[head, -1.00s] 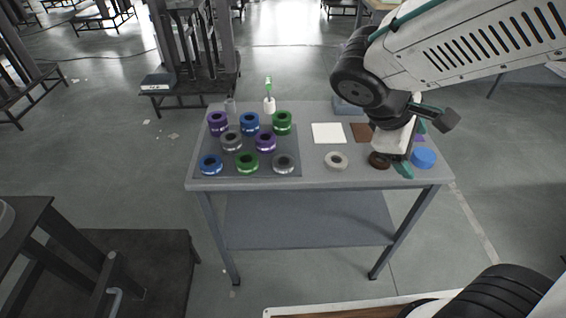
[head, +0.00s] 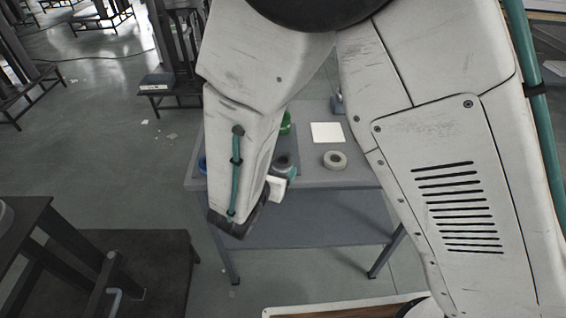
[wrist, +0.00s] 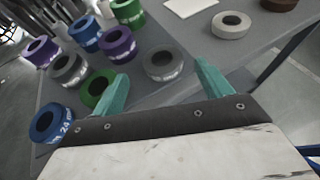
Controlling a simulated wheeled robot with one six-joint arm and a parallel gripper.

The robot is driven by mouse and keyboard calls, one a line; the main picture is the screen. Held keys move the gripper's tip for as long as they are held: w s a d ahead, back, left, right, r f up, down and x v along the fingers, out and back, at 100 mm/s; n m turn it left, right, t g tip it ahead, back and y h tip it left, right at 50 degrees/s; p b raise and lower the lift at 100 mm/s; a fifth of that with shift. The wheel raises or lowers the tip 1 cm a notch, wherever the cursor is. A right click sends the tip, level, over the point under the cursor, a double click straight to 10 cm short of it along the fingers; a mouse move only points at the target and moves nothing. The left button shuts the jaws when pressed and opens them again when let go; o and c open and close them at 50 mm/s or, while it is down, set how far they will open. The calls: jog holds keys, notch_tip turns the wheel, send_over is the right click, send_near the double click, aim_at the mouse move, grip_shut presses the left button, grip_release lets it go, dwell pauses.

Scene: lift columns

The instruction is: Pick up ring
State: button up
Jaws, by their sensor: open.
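In the wrist view several rings lie on the table. A grey ring (wrist: 163,63) sits just beyond and between the two teal fingers of my gripper (wrist: 162,72), which is open and empty. A green ring (wrist: 97,88) is close to the left finger, with a blue ring (wrist: 53,123) farther left. A purple ring (wrist: 117,45) and another grey ring (wrist: 68,68) lie behind. A pale ring (wrist: 231,25) is off to the right; it also shows in the head view (head: 335,159). In the head view my arm hides most rings.
The grey table (head: 315,178) has a lower shelf. A white square (head: 327,132) lies at its back, and a brown ring (wrist: 278,4) is at the far right in the wrist view. A dark platform (head: 125,270) stands at lower left.

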aim_at(284, 158)
jog(key=x, duration=0.5)
jog(key=shift+d+f, duration=0.1)
jog(key=c, duration=1.1)
